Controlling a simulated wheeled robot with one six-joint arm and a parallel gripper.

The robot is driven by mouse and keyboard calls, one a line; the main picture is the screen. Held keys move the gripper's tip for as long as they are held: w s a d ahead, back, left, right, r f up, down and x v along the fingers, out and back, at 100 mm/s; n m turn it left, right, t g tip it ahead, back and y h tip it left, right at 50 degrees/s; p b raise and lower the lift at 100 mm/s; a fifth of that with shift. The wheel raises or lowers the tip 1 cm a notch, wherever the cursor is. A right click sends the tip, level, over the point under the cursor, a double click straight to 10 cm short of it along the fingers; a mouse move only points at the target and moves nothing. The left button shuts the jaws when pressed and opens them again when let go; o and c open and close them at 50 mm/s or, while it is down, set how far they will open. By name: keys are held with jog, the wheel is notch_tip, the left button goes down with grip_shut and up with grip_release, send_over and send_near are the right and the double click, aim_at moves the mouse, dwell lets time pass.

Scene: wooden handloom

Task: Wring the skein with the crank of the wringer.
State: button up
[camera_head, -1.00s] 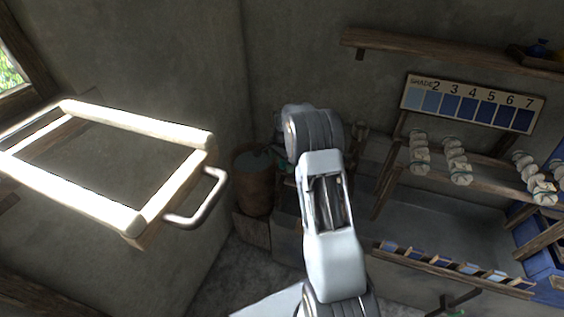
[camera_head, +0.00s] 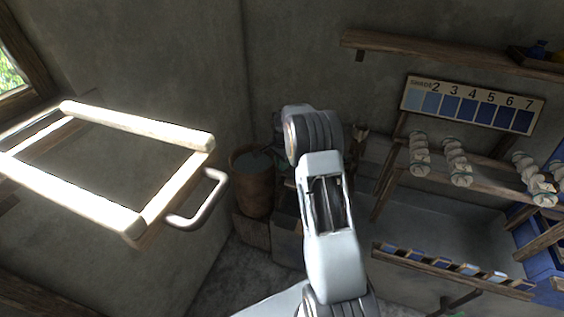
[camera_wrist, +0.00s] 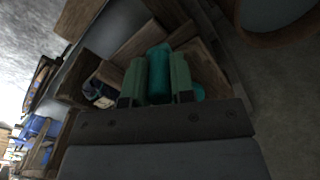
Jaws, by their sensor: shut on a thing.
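In the wrist view my gripper (camera_wrist: 158,68) is shut, its two green fingers on either side of a teal cylindrical grip (camera_wrist: 158,72), which looks like the crank handle of the wringer. Brown wooden parts (camera_wrist: 207,68), apparently of the wringer, lie just beyond the fingers. In the head view my arm hides the gripper and most of the wringer. A small brown piece (camera_head: 360,131) shows just right of my arm; I cannot tell what it is. I cannot make out the skein being wrung.
A wooden barrel (camera_head: 252,180) stands left of my arm. Several pale skeins (camera_head: 458,162) hang at right below a numbered shade chart (camera_head: 472,104). A bright wooden frame with a metal handle (camera_head: 130,222) is close at left. A row of swatches (camera_head: 455,268) lies lower right.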

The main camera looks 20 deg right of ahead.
jog(key=shift+c, duration=0.6)
jog(key=w+d+p, duration=0.1)
jog(key=w+p, duration=0.2)
jog(key=w, duration=0.8)
jog(key=shift+w+d, duration=0.2)
jog(key=shift+d, duration=0.15)
dwell(0.7)
jog(key=shift+s+d+f, duration=0.1)
jog(key=shift+s+d, duration=0.05)
jog(key=shift+d, duration=0.45)
jog(key=shift+s+d, duration=0.2)
jog(key=shift+d, duration=0.3)
jog(key=shift+s+d, duration=0.2)
jog(key=shift+d, duration=0.3)
grip_shut()
jog(key=shift+s+d+b, duration=0.25)
jog(key=shift+d+b, duration=0.05)
jog(key=shift+d, duration=0.05)
